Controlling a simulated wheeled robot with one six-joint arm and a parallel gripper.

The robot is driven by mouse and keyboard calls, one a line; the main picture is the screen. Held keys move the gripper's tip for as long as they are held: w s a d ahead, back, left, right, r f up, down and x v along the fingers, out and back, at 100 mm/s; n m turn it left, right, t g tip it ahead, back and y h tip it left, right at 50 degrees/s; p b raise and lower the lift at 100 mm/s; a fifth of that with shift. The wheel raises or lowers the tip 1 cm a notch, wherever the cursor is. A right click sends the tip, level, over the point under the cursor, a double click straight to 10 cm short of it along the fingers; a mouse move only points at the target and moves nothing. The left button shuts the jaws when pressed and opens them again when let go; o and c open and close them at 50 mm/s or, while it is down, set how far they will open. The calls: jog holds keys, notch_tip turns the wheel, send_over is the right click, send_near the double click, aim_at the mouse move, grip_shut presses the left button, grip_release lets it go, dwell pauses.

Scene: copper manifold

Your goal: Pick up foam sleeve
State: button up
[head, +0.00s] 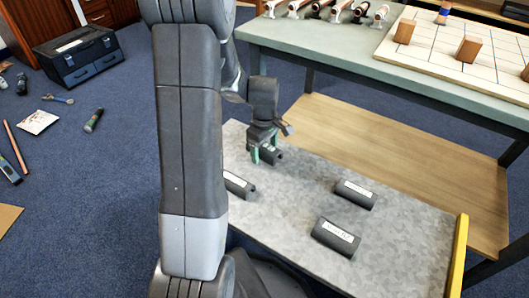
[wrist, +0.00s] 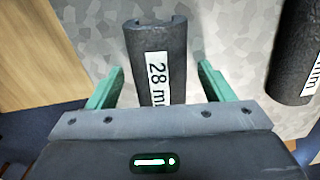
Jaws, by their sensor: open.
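A dark grey foam sleeve (head: 270,154) lies at the far end of the mottled grey metal surface (head: 290,205). In the wrist view this sleeve (wrist: 157,55) has a white label reading "28 m", partly cut off by my gripper's body. My gripper (head: 265,150) is over it, with its green fingers apart. In the wrist view my gripper (wrist: 160,88) has one finger on each side of the sleeve, with visible gaps. Three more labelled sleeves lie on the surface: one at left (head: 238,184), one at right (head: 354,194), one nearest (head: 336,236). A neighbouring sleeve (wrist: 295,55) shows at the wrist view's right.
A workbench (head: 375,57) behind carries copper fittings (head: 335,11) and a white gridded board (head: 435,45) with wooden blocks. Its wooden lower shelf (head: 400,150) is bare. A yellow edge (head: 459,255) bounds the metal surface at right. A toolbox (head: 78,57) and loose tools lie on the blue floor.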

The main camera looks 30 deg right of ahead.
jog(key=shift+r, duration=0.1)
jog(key=c, duration=1.1)
